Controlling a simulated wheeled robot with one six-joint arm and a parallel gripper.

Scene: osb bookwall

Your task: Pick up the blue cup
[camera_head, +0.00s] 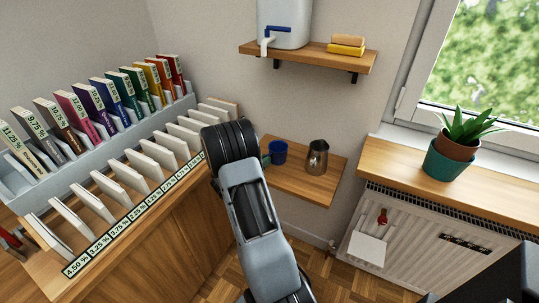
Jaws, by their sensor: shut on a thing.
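The blue cup (279,152) stands upright at the left part of a small wooden wall shelf (305,186), in the middle of the view. A small dark green thing shows at its left side, partly hidden by my arm; I cannot tell what it is. My arm rises from the bottom centre, and its thick black joint is just left of the cup. My gripper is hidden behind the arm, so its fingers and any contact with the cup do not show.
A metal pitcher (317,158) stands right of the cup on the same shelf. An upper shelf (310,53) holds a water container and yellow blocks. A book rack (130,150) fills the left. A radiator (420,225) and a potted plant (452,155) are at right.

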